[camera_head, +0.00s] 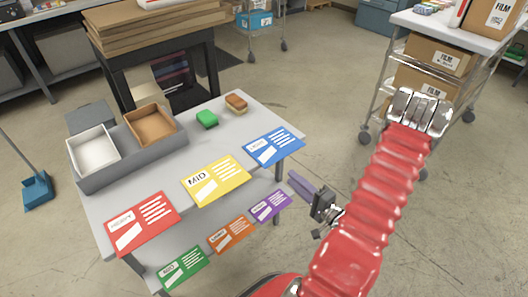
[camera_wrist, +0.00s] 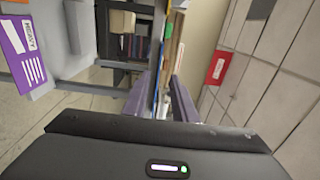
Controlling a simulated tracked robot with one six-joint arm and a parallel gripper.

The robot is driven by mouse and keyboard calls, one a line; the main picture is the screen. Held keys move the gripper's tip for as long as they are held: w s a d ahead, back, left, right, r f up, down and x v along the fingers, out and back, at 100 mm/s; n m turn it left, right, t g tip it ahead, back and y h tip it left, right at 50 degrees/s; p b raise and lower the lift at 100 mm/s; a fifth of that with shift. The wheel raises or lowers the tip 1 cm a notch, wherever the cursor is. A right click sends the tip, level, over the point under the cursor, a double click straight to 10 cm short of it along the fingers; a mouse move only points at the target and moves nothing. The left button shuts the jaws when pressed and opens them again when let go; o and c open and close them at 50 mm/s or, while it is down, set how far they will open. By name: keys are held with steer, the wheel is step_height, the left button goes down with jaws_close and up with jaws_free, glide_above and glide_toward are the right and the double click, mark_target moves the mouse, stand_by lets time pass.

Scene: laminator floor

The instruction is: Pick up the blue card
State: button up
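The blue card (camera_head: 273,147), with white lines and a white label, lies flat at the right corner of the grey table top (camera_head: 240,112) in the head view. My gripper (camera_head: 299,186) is in front of the table's right edge, below and to the right of the card and apart from it. In the wrist view its two purple-grey fingers (camera_wrist: 159,98) stand apart with nothing between them. A thin blue strip shows beyond them there; I cannot tell whether it is the card.
Yellow (camera_head: 215,180) and red (camera_head: 142,222) cards lie left of the blue one. Green (camera_head: 184,268), orange (camera_head: 231,234) and purple (camera_head: 270,206) cards are lower, at the table's front.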

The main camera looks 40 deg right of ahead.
glide_toward(269, 158)
steer(key=shift+w+f, duration=0.1)
steer(key=shift+w, duration=0.6)
steer(key=w, duration=0.5)
steer(key=shift+w, duration=0.1)
steer(key=shift+c, duration=0.5)
jaws_close()
steer(key=shift+f, duration=0.1)
stand_by(0.3)
